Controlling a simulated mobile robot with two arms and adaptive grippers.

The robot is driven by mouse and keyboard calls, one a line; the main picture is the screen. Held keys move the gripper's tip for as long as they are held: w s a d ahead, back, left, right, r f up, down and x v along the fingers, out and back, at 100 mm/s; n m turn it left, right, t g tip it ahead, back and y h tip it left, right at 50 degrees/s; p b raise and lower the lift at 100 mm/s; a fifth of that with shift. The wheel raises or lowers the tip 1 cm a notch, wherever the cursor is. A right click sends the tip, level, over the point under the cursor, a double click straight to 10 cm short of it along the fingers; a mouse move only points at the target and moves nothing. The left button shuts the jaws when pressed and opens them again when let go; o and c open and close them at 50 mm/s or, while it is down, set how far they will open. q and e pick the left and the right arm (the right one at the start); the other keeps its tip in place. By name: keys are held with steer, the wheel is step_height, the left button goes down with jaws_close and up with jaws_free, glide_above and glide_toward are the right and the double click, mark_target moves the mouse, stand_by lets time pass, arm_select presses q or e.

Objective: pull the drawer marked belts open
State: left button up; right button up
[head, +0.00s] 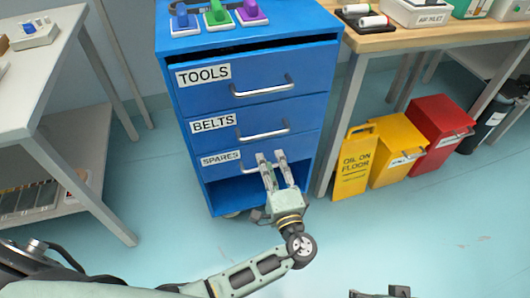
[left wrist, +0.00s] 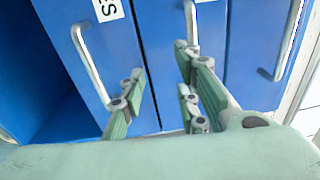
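The blue cabinet holds three drawers, marked TOOLS, BELTS and SPARES from top to bottom. The belts drawer (head: 285,117) is the middle one and looks shut; its bar handle (head: 264,134) also shows in the left wrist view (left wrist: 190,22). My left gripper (head: 272,157) is open in front of the cabinet, below the belts handle, and partly hides the spares handle (head: 249,169). In the left wrist view one finger is near the spares handle (left wrist: 88,65) and the other overlaps the lower end of the belts handle. I cannot tell whether they touch. My right gripper is not clearly seen.
The tools drawer (head: 262,78) above also looks shut. An open compartment (head: 232,192) lies below the spares drawer. A yellow floor sign (head: 354,165), a yellow bin (head: 394,150) and a red bin (head: 440,125) stand right. The floor before the cabinet is clear.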

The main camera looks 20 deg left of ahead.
mark_target(265, 134)
arm_select(q)
steer(key=shift+n+t+y, duration=0.5)
steer(key=shift+y, duration=0.2)
steer(key=w+a+r, duration=0.1)
steer(key=w, duration=0.1)
steer(key=w+a+r, duration=0.1)
steer(key=w+r, duration=0.1)
steer(key=w+a+r, duration=0.1)
steer(key=r, duration=0.1)
steer(key=shift+w+a+r+b, duration=0.1)
steer(key=shift+w+a+b, duration=0.1)
steer(key=shift+w+b, duration=0.2)
arm_select(e)
steer(key=shift+v, duration=0.85)
steer(key=shift+s, duration=0.15)
arm_select(q)
jaws_close()
